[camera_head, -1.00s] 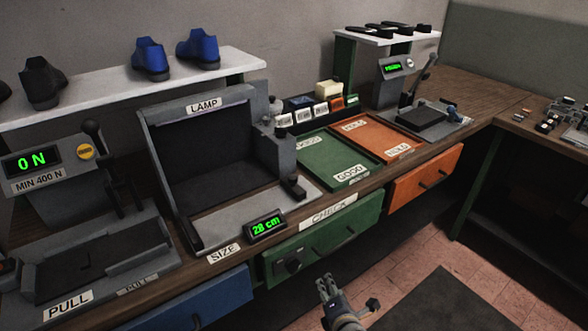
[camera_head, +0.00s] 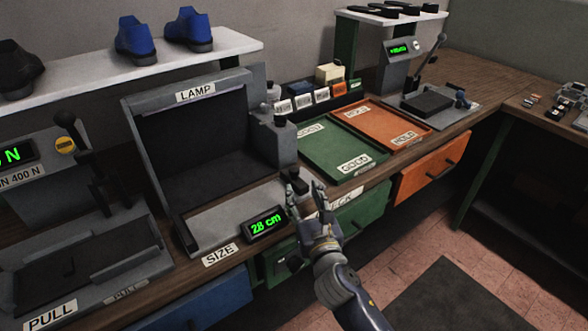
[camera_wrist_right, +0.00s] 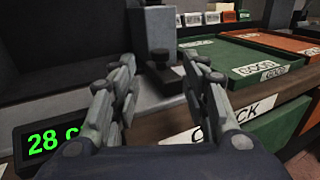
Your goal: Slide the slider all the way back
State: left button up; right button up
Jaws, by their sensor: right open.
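The sizing device (camera_head: 150,140) labelled LAMP and SIZE stands on the bench, its green display (camera_head: 264,223) reading 28 cm. Its dark slider with a knob on top (camera_wrist_right: 160,56) sits at the device's right front corner. My right gripper (camera_head: 304,188) is open at that corner, partly covering the slider in the head view. In the wrist view, my right gripper (camera_wrist_right: 158,72) has one finger on each side of the slider, which shows between and beyond the tips. Contact cannot be made out. My left gripper is not in view.
A green tray (camera_head: 340,150) and an orange tray (camera_head: 390,125) lie to the right. The pull tester (camera_head: 85,265) stands at left. A white shelf (camera_head: 130,75) with shoes is behind. The green drawer front (camera_head: 360,217) is below my right gripper.

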aim_at(295, 173)
jog(key=x, duration=1)
jog(key=shift+w, duration=0.2)
grip_shut()
